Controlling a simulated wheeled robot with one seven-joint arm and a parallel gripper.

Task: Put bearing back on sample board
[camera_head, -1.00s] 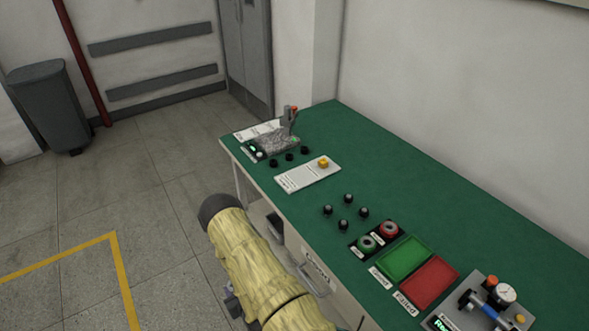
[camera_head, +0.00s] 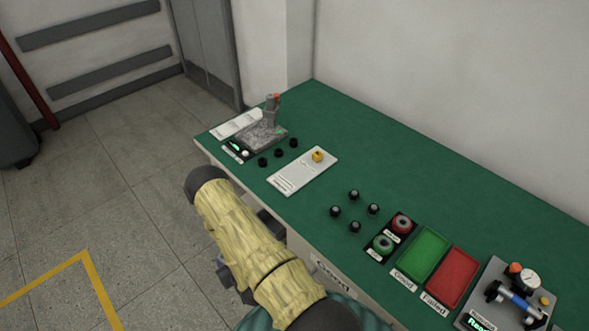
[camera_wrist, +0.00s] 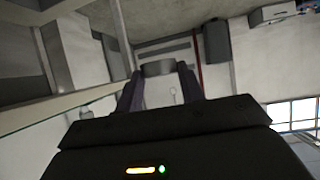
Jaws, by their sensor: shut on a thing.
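My gripper (camera_wrist: 160,88) is shut on a dark grey ring (camera_wrist: 159,68), which looks like the bearing, held between the fingertips in the wrist view. In the head view, my sleeved arm reaches along the front of the green bench, and neither the ring nor the fingertips can be made out there.
Beside the black board are a green tray (camera_head: 424,254) and a red tray (camera_head: 452,277). A gauge fixture (camera_head: 510,297) is at the right. Several black pegs, a pale board (camera_head: 303,171) and a grey device (camera_head: 262,134) stand farther left. The bench's wall side (camera_head: 440,185) is clear.

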